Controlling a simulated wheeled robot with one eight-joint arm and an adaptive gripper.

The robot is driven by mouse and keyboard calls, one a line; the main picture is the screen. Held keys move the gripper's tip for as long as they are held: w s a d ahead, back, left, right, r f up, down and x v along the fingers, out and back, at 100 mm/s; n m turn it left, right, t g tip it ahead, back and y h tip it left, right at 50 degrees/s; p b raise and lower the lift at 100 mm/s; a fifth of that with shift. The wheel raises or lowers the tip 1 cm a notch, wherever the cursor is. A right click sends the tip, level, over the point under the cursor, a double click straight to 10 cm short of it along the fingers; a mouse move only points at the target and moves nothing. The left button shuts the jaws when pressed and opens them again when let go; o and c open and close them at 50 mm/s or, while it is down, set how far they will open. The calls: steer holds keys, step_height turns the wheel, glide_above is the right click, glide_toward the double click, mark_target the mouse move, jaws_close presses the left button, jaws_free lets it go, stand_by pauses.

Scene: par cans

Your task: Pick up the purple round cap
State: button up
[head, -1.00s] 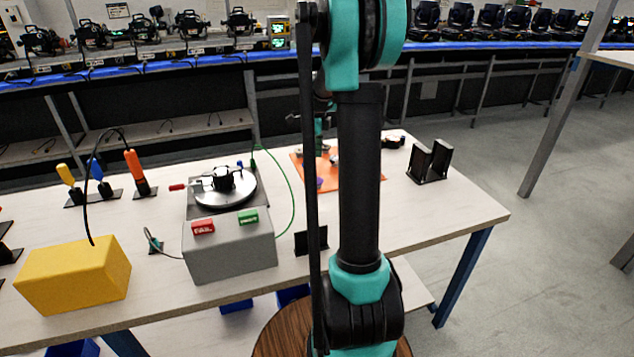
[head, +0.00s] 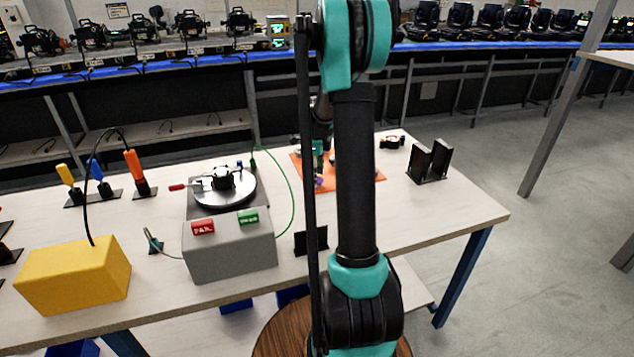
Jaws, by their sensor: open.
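The purple round cap (head: 319,182) is a small purple spot on the orange mat (head: 368,174), just left of my upright arm link. My gripper (head: 318,170) is open, small in this view and partly hidden by my arm. It appears just above the cap, pointing down. I cannot tell whether its fingers touch the cap or stand around it.
Black upright brackets (head: 430,162) stand right of the mat, with a small dark item (head: 392,142) behind. To the left are a grey box (head: 229,246) with red and green labels, a turntable (head: 225,190), a green cable (head: 292,205) and a yellow block (head: 73,274).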

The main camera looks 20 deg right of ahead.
steer(key=shift+f, duration=0.25)
stand_by(0.3)
steer(key=c, duration=0.9)
